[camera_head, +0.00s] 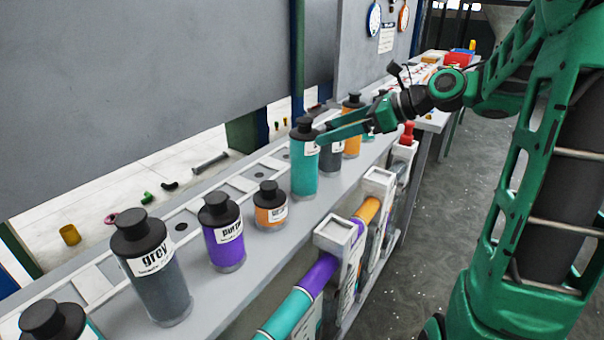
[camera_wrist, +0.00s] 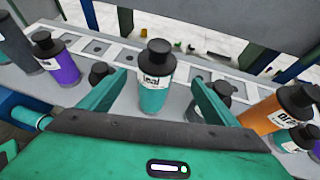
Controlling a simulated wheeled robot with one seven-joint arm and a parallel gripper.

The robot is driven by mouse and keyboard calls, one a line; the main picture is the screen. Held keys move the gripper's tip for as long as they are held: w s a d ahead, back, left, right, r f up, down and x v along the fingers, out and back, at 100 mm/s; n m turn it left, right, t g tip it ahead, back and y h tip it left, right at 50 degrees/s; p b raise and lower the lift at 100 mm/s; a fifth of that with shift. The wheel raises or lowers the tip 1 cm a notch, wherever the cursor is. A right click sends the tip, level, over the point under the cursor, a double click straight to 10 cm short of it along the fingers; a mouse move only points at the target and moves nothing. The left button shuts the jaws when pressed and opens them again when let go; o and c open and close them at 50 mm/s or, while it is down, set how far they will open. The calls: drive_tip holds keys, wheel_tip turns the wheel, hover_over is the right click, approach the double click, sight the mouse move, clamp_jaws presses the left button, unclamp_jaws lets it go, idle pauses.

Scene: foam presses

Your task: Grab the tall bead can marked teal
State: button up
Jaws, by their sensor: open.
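The tall teal can (camera_head: 304,172) has a black cap and a white label, and stands upright on the grey ledge. In the wrist view the teal can (camera_wrist: 153,98) is at the middle, its label partly readable. My gripper (camera_head: 322,132) is open and empty, reaching in from the right at the can's upper part. In the wrist view my gripper's fingers (camera_wrist: 158,88) show on either side of the can, with a gap at each side. I cannot tell how deep the can sits between them.
On the ledge (camera_head: 245,275), a short orange can (camera_head: 270,213), a purple can (camera_head: 226,246) and a grey can (camera_head: 158,285) stand nearer. A dark grey can (camera_head: 331,160) and a tall orange can (camera_head: 352,142) stand close behind. White-topped pipe fixtures (camera_head: 336,232) line the front edge.

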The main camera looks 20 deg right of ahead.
sight(304, 159)
drive_tip(key=x, duration=0.9)
drive_tip(key=shift+s+a+f, duration=0.15)
drive_tip(key=shift+a, duration=0.2)
drive_tip(key=c, duration=1.8)
